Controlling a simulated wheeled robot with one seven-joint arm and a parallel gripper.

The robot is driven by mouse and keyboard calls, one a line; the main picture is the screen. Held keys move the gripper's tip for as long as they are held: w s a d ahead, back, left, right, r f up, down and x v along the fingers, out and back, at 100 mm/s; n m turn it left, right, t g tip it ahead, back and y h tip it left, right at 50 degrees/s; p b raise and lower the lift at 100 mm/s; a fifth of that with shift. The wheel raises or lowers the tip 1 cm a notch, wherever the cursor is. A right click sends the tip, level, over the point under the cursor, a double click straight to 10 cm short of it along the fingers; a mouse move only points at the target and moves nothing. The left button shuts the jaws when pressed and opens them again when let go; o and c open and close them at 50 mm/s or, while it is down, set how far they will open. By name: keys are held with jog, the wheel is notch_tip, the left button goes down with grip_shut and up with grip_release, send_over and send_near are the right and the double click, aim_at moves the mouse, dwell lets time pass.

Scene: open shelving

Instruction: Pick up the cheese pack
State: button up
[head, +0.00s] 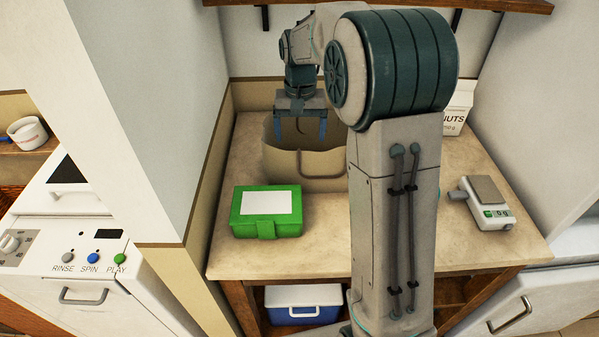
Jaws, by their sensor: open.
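My gripper (300,138) points down at the back of the wooden counter, its two blue-grey fingers apart. It is over the open top of a beige bag (300,172) with a dark handle. The fingertips overlap the bag's opening in the picture; I cannot tell how deep they reach. No cheese pack can be made out in the head view. The inside of the bag is mostly hidden, and my arm covers the middle of the counter.
A green case (266,226) with a white label stands front left on the counter (325,255). A scale (486,205) stands at right, a NUTS carton (457,110) behind it. A blue cooler (303,315) is on the shelf below. Walls flank the counter; a shelf (390,4) hangs above.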

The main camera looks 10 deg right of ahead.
notch_tip(320, 180, down, 8)
jog(key=shift+f, duration=0.1)
jog(key=shift+w+f+p, duration=0.2)
jog(key=shift+f+p, duration=0.25)
jog(key=shift+f, duration=0.95)
jog(key=shift+w+f+p, duration=0.2)
jog(key=shift+f+p, duration=0.25)
jog(key=shift+f, duration=0.9)
jog(key=c, duration=1.2)
